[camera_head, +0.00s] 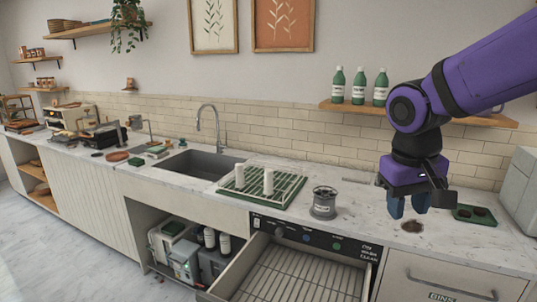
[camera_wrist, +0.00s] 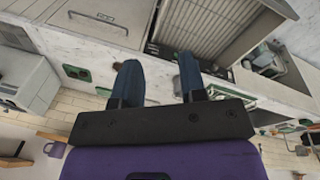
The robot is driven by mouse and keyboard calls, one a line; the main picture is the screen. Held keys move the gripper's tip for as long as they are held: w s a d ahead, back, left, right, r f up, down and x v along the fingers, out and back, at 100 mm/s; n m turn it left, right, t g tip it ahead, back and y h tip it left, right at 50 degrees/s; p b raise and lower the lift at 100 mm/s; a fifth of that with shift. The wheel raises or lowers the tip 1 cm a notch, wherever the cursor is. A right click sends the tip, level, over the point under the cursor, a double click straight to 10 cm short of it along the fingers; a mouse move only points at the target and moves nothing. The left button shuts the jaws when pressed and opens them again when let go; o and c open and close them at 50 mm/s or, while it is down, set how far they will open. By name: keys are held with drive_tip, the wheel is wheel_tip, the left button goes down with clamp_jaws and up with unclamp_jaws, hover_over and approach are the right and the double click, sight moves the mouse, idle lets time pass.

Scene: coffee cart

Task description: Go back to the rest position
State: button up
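My gripper (camera_head: 408,212) hangs fingers-down above the right part of the marble counter (camera_head: 365,222), at the end of my purple arm. Its two blue fingers are apart with nothing between them. The wrist view also shows my gripper (camera_wrist: 158,68) open and empty, with the counter beyond the fingertips. A dark brown patch (camera_head: 411,226) lies on the counter just below the gripper in the head view. A small dark green tray (camera_head: 474,215) lies right of the gripper; it also shows in the wrist view (camera_wrist: 76,72).
A green rack (camera_head: 262,188) with white cups sits beside the sink (camera_head: 203,164). An open drawer (camera_head: 297,270) juts out below the counter. A shelf (camera_head: 345,108) with green bottles is on the wall behind.

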drive_tip(key=s+d+r+t, duration=0.2)
drive_tip(key=s+d, duration=0.1)
drive_tip(key=s, duration=0.3)
drive_tip(key=s+d+r+t+y, duration=0.1)
drive_tip(key=s+d+r+t, duration=0.1)
drive_tip(key=s, duration=0.4)
drive_tip(key=shift+s+d+r+m+y, duration=0.3)
drive_tip(key=shift+d+r+m, duration=0.1)
drive_tip(key=shift+r, duration=0.3)
